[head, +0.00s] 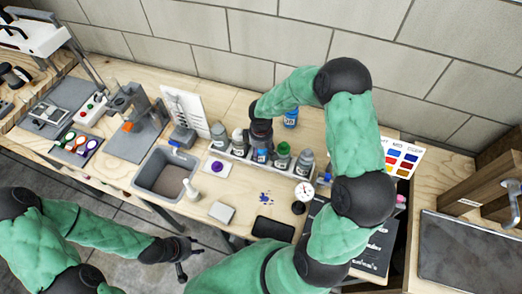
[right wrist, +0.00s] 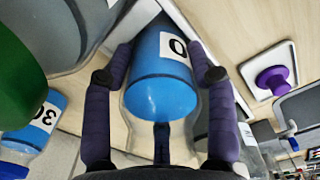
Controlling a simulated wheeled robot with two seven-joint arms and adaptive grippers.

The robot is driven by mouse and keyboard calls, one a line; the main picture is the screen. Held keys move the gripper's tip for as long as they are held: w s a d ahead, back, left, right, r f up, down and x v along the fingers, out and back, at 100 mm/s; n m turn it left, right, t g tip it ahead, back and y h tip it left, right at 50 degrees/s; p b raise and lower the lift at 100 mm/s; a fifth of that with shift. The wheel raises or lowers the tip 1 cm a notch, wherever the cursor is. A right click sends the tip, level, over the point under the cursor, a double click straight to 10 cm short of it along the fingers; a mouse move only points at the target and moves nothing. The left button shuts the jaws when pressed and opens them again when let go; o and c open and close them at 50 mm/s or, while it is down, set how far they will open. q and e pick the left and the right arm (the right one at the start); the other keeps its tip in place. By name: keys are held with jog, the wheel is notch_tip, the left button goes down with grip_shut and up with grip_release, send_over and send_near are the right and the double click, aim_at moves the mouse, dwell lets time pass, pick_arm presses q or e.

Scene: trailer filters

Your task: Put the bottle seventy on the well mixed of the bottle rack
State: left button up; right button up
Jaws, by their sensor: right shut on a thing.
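My right gripper (head: 261,148) is shut on a blue bottle (right wrist: 165,75) with a white label; only a "0" of its number shows in the right wrist view. In the head view this bottle (head: 262,157) is at the bottle rack (head: 240,158), between a grey-capped bottle and a green one. I cannot tell whether it is seated or still above its slot. The rack's slot names are hidden or too small to read. My left gripper (head: 187,259) is empty and looks open, low in front of the table.
Another blue bottle (head: 291,117), its label seemingly "30", stands behind the rack. The rack holds several bottles, including a green one (head: 281,157).

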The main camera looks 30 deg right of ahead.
jog(key=o, duration=1.6)
jog(key=shift+c, duration=0.2)
jog(key=shift+r, duration=0.1)
jog(key=shift+r+p, duration=0.25)
jog(key=shift+p, duration=0.05)
notch_tip(320, 180, up, 12)
jog(key=shift+f+p, duration=0.2)
jog(key=shift+p, duration=0.95)
